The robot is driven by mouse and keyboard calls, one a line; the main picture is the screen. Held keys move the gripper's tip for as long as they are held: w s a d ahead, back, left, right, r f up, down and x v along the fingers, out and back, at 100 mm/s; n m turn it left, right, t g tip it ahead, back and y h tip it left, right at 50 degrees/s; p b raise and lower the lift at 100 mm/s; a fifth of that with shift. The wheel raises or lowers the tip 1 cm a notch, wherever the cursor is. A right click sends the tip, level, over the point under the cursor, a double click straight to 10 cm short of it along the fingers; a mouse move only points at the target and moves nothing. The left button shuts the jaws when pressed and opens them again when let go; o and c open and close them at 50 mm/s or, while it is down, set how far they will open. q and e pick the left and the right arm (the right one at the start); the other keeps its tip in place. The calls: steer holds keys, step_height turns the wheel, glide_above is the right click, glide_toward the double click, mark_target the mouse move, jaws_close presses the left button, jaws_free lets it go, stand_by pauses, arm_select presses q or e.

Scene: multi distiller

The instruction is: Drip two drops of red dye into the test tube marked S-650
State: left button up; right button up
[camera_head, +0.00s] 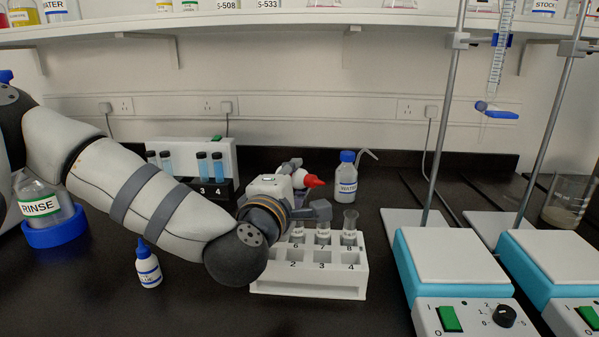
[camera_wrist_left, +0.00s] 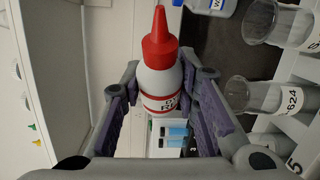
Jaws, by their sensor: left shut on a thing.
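My left gripper (camera_head: 298,184) is shut on the red dye bottle, a white bottle with a red nozzle (camera_head: 314,181). The bottle lies about sideways, its nozzle pointing right, above the back of a white rack (camera_head: 308,283). In the left wrist view the bottle (camera_wrist_left: 160,84) sits between the purple finger pads (camera_wrist_left: 160,105). Several glass tubes stand in the rack's back row, including a right-hand one (camera_head: 349,226). The wrist view shows a tube labelled with "-624" (camera_wrist_left: 258,96) and another tube (camera_wrist_left: 275,20) whose label is cut off. No S-650 label is readable.
A blue dye bottle (camera_head: 148,265) and RINSE bottle (camera_head: 45,206) stand left. A WATER bottle (camera_head: 346,180) stands behind the rack, a vial holder (camera_head: 200,192) behind the arm. Stirrer plates (camera_head: 450,258) and stands are right. Dark bench is clear in front.

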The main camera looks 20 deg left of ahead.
arm_select(q)
steer(key=shift+r, duration=0.2)
arm_select(e)
steer(key=shift+w, duration=0.1)
arm_select(q)
steer(key=shift+r+m, duration=0.1)
steer(key=shift+m, duration=0.3)
steer(key=shift+r+m+t+p, duration=0.15)
steer(key=shift+m+t+p, duration=0.25)
steer(key=shift+m, duration=0.3)
steer(key=shift+s+d+r+m+t+p, duration=0.1)
steer(key=shift+r+m+t+p, duration=0.2)
steer(key=shift+r+m+t, duration=0.45)
steer(key=shift+d+f+m, duration=0.1)
steer(key=shift+d+m, duration=0.05)
steer(key=shift+m, duration=1)
steer(key=shift+f, duration=0.1)
arm_select(e)
steer(key=shift+w+r+t, duration=0.4)
steer(key=shift+w+r, duration=0.4)
